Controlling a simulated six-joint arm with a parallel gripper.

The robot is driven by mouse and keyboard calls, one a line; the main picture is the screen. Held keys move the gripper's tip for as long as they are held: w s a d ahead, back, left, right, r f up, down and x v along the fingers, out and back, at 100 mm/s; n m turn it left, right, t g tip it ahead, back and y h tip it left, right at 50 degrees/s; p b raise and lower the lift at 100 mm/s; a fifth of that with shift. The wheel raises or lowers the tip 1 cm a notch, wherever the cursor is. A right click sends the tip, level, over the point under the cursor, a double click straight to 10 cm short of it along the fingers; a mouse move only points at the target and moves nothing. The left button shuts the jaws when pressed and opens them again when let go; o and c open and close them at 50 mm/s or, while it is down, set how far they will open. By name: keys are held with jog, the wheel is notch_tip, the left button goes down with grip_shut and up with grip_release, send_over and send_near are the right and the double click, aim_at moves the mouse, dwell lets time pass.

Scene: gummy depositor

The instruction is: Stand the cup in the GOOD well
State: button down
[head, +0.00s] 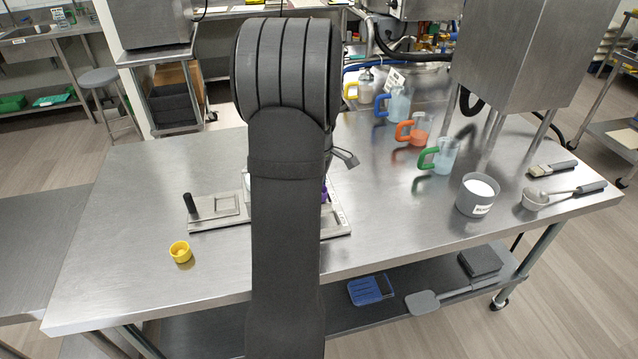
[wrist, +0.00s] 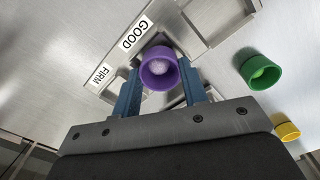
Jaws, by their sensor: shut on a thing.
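In the wrist view my gripper (wrist: 160,88) has its two blue fingers shut on a purple cup (wrist: 158,72), one on each side. The cup's open mouth faces the camera and pale contents show inside. It is right beside the GOOD label (wrist: 135,35) of the metal tray (wrist: 196,15); the FIRM label (wrist: 103,76) is farther left. The cup and fingers cover the well there, so I cannot tell whether the cup is in it or above it. In the head view my arm hides the gripper and most of the tray (head: 341,222); a sliver of purple (head: 324,193) shows.
A green cup (wrist: 260,72) and a yellow cup (wrist: 286,127) stand right of the tray in the wrist view. In the head view, a plate with a black handle (head: 190,204), several jugs (head: 441,156) and a grey tub (head: 477,197) share the steel table (head: 130,285).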

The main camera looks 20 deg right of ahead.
jog(key=shift+f, duration=0.35)
jog(key=c, duration=0.8)
grip_release()
jog(key=shift+o, duration=0.2)
jog(key=shift+r, duration=0.1)
notch_tip(320, 180, up, 17)
jog(key=shift+r, duration=0.15)
